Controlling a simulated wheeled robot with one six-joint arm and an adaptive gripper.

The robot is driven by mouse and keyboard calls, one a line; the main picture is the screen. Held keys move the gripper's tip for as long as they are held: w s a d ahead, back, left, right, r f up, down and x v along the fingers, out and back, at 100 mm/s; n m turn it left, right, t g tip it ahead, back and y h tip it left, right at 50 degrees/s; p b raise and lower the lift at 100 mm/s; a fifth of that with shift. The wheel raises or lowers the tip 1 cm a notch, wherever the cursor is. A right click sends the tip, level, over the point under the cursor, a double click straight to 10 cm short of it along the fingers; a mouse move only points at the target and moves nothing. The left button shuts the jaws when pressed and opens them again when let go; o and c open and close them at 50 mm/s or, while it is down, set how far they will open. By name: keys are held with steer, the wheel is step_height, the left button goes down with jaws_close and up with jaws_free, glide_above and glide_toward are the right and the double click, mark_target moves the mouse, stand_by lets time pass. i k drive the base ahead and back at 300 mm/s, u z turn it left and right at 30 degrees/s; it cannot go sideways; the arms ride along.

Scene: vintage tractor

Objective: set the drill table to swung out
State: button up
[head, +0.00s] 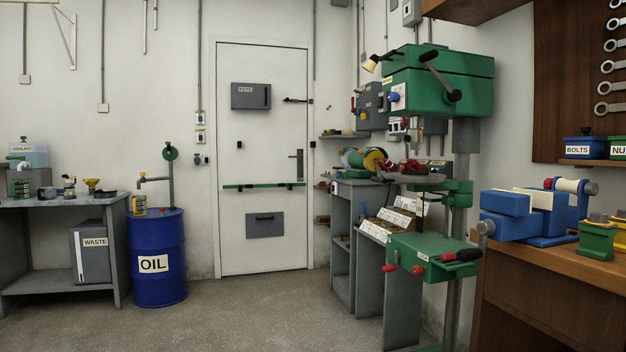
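The drill press stands right of centre in the head view, with a green head (437,85) on a grey column (466,140). Its green drill table (425,252) sits low, well below the head. The table seems to lie roughly beneath the spindle (413,140), but I cannot tell its exact swing angle. Red-knobbed handles (418,270) show at the table's front, and a dark crank with a red grip (461,256) is at its right. My gripper is not in view.
A workbench with a blue vise (525,215) stands close at the right. Grey shelving (342,245) is behind the drill press. A blue oil drum (158,255) and a grey bench (60,202) are at the left. The floor (260,310) in the middle is clear.

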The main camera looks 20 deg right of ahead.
mark_target(416, 181)
steer(key=i, duration=1.5)
steer(key=z, duration=0.6)
